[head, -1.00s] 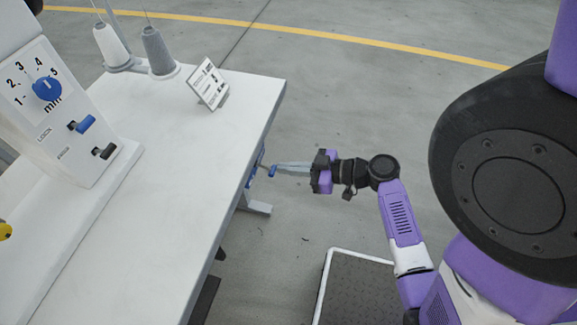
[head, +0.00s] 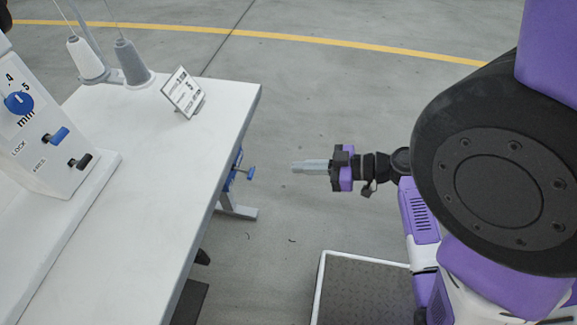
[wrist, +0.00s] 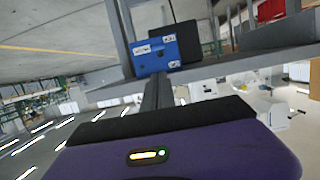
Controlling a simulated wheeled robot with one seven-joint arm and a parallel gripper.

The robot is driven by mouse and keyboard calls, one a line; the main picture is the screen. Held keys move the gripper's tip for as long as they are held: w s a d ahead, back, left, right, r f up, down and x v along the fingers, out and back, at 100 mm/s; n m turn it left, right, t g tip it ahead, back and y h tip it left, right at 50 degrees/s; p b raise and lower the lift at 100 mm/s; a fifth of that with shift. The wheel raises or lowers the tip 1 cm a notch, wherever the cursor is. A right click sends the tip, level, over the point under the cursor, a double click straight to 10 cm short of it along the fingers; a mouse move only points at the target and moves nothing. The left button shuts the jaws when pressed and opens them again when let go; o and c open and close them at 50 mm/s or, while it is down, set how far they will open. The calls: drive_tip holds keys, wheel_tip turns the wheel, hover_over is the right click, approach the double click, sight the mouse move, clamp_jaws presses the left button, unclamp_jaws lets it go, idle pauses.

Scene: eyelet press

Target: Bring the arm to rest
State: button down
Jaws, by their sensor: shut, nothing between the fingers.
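My gripper (head: 308,166) is shut and empty in the head view, its grey fingers together and pointing left. It hangs over the open floor, right of the table edge and clear of it. In the wrist view my shut fingers (wrist: 156,92) point toward a blue box (wrist: 164,50) with white labels, fixed at a grey frame.
The white table (head: 150,190) fills the left, with a machine head (head: 48,140) with dial and switches, thread cones (head: 131,62) and a small sign (head: 183,93) on it. A dark treaded platform (head: 368,292) is on the floor below. Floor between is clear.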

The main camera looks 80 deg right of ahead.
drive_tip(key=shift+s+r, duration=0.15)
drive_tip(key=shift+s, duration=0.25)
idle(0.4)
